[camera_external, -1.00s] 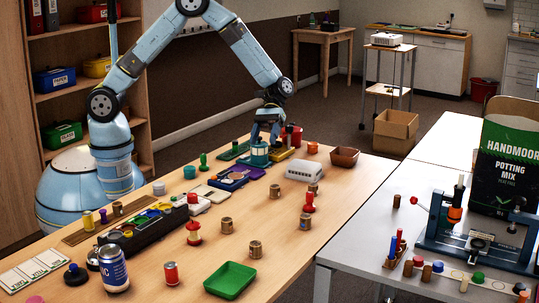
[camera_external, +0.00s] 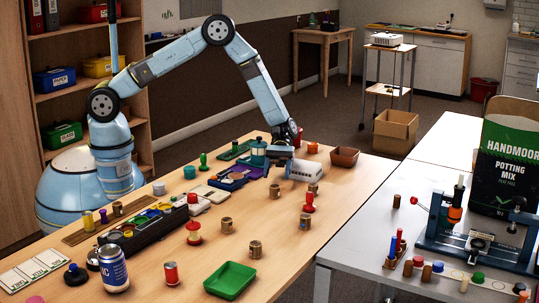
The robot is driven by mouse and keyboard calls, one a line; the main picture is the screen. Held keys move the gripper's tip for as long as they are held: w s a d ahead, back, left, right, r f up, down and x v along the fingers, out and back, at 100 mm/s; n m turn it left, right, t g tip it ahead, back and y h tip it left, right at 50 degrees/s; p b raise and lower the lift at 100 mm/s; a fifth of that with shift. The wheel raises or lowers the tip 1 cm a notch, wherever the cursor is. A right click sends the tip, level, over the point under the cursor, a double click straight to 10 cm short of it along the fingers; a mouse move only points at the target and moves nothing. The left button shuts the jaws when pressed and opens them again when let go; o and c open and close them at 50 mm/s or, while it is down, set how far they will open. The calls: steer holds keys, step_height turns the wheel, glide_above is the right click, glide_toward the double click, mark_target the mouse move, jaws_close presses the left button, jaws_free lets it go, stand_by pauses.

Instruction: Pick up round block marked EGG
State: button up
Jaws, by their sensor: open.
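Several small round wooden blocks stand on the light wood table (camera_external: 330,222), among them one in the middle (camera_external: 274,191), one further forward (camera_external: 226,225) and one near the front (camera_external: 255,249). Their markings are too small to read, so I cannot tell which one says EGG.
A red-topped spool (camera_external: 194,233), a red peg (camera_external: 308,200), a red can (camera_external: 171,273) and a green tray (camera_external: 231,279) stand nearer the front. A black sorting rack (camera_external: 150,232) lies left.

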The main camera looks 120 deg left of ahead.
mark_target(275, 186)
steer(key=x, duration=0.8)
steer(key=shift+w+f, duration=0.1)
steer(key=shift+w, duration=0.15)
steer(key=c, duration=1)
